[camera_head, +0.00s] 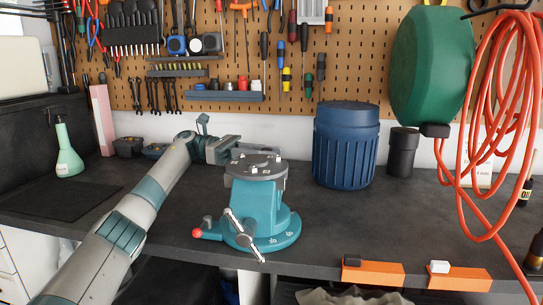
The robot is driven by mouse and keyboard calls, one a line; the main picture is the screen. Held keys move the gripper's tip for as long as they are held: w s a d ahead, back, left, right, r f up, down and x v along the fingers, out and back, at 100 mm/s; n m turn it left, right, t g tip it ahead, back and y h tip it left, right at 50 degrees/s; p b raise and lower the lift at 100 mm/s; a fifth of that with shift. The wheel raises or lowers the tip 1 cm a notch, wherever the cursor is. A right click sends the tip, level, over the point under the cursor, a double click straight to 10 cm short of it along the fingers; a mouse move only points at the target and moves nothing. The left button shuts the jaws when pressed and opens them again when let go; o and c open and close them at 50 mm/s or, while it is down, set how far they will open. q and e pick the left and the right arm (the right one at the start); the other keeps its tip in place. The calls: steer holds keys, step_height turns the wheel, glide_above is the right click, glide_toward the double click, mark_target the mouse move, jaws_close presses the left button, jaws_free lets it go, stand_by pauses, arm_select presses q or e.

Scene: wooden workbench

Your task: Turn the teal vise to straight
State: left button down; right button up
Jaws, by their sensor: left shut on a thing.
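The teal vise (259,208) stands upright near the front edge of the dark workbench, with a grey metal top and a round base with scale marks. A metal crank handle hangs at its front, and a lever with a red ball sticks out to its left. My left arm comes in from the lower left, and my left gripper (246,153) is at the far upper side of the vise. It is shut on the vise there; the exact contact is partly hidden behind the vise's top. My right gripper is not in view.
A blue ribbed barrel (345,146) stands right of the vise, with a dark canister (402,152) beyond. A green spray bottle (67,152) stands at left. An orange hose (497,110) hangs at right. Orange clamps (373,273) sit on the front edge. The bench between is clear.

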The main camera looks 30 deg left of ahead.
arm_select(q)
steer(key=shift+w+d+r+g, duration=0.1)
steer(key=shift+d+g, duration=0.1)
steer(key=shift+g, duration=0.3)
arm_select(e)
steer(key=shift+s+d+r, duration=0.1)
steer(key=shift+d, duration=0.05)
arm_select(q)
steer(key=c, duration=1.8)
jaws_free()
steer(key=shift+d, duration=0.1)
steer(key=shift+o, duration=0.2)
